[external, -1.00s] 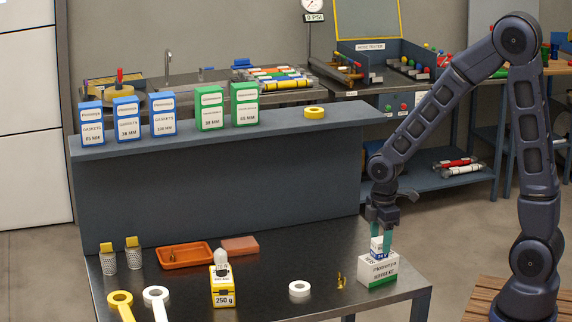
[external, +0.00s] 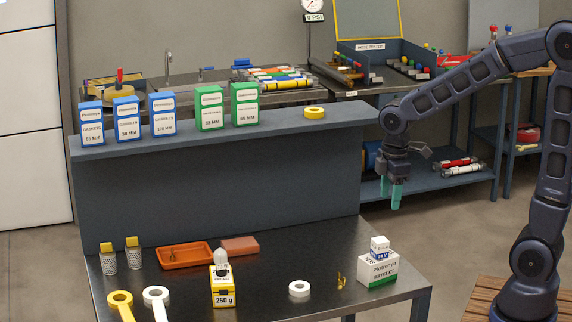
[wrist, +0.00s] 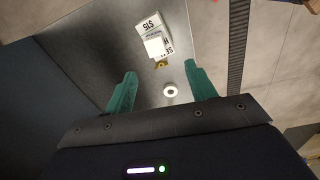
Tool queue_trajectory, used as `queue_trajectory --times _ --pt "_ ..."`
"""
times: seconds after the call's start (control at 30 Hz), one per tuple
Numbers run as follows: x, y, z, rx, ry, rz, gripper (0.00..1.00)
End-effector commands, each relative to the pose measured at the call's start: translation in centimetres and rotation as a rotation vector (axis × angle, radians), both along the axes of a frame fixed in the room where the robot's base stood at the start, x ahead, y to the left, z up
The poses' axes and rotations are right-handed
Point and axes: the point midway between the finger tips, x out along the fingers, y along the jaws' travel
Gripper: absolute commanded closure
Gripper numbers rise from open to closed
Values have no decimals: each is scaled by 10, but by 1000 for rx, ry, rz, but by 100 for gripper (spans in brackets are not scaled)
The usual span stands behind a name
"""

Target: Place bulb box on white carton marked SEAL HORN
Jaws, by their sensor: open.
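The bulb box (external: 379,244), a small white box with dark blue print, rests upright on top of the white carton (external: 378,272) at the bench's right end. The carton has a green lower band; the lettering on its top is partly covered by the box. The wrist view shows the bulb box (wrist: 156,46) over the carton (wrist: 145,27), beyond the fingertips. My gripper (external: 396,208) is open and empty, above and right of the box and clear of it. Its teal fingers (wrist: 160,70) stand apart with nothing between them.
A white ring (external: 299,288) and small brass pieces (external: 341,281) lie left of the carton. A yellow 250 g box (external: 223,288) and an orange tray (external: 186,256) stand farther left. A raised shelf (external: 270,130) with blue and green boxes backs the bench.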

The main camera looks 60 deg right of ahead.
Motion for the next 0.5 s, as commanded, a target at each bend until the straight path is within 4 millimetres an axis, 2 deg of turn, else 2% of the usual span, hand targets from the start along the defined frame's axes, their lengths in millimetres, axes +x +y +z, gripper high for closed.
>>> queue_trajectory --times 0.2,0.5 --pt "-42 11 40 3 -93 -160 44" --pt "-104 22 76 45 -211 -389 44"
